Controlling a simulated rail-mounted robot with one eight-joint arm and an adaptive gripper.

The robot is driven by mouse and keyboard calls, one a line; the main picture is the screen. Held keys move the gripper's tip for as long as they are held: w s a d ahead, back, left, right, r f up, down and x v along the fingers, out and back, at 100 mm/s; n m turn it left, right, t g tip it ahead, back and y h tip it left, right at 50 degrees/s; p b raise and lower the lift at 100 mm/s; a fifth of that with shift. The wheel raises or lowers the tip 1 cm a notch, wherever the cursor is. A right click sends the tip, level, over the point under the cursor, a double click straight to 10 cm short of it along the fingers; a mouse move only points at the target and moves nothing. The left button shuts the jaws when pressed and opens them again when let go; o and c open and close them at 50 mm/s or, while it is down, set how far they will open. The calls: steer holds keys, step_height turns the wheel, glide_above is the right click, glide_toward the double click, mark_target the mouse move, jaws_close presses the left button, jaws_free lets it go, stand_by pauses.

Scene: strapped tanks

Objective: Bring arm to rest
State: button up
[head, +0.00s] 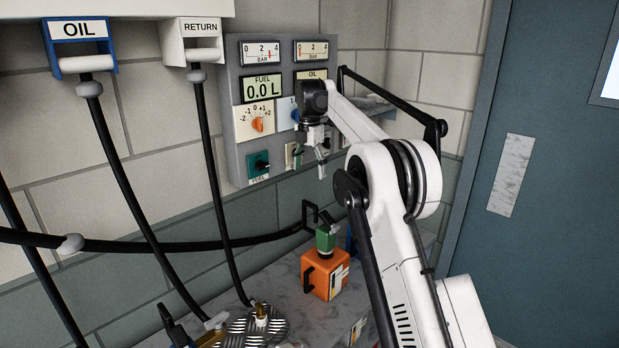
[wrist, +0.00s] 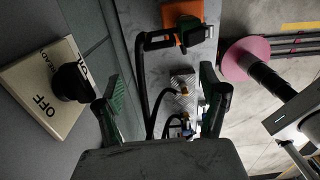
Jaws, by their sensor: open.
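My gripper (head: 320,160) hangs from the end of my white arm, pointing down in front of the lower right part of the grey control panel (head: 235,130). In the wrist view my gripper (wrist: 163,92) is open, its two dark fingers wide apart with green inner pads. Nothing is between the pads. A dark knob (wrist: 72,82) on a pale plate marked OFF is left of the fingers; I cannot tell the exact gap. In the head view my forearm and gripper cover part of the panel's right side.
An orange box (head: 322,277) with a green top stands on the grey bench below. OIL (head: 80,32) and RETURN (head: 190,42) holders carry black hoses at the left. A tread plate (head: 255,325) lies in front. A blue-grey door (head: 545,190) is at the right.

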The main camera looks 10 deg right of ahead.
steer(key=shift+r, duration=0.15)
steer(key=s+r+m+t+b, duration=0.25)
steer(key=s+m, duration=0.45)
steer(key=s, duration=0.6)
steer(key=s+r+m+t+b, duration=0.1)
steer(key=s+r+m+b, duration=0.4)
steer(key=s, duration=0.8)
steer(key=s+f+m+t, duration=0.2)
steer(key=s+f+m, duration=0.4)
steer(key=s+f, duration=0.4)
steer(key=s+f+m+t+b, duration=0.1)
steer(key=s+f+m, duration=0.6)
steer(key=s, duration=1)
step_height(320, 180, down, 3)
steer(key=shift+s+f+t, duration=0.1)
steer(key=shift+s+t, duration=0.1)
steer(key=shift+t, duration=0.15)
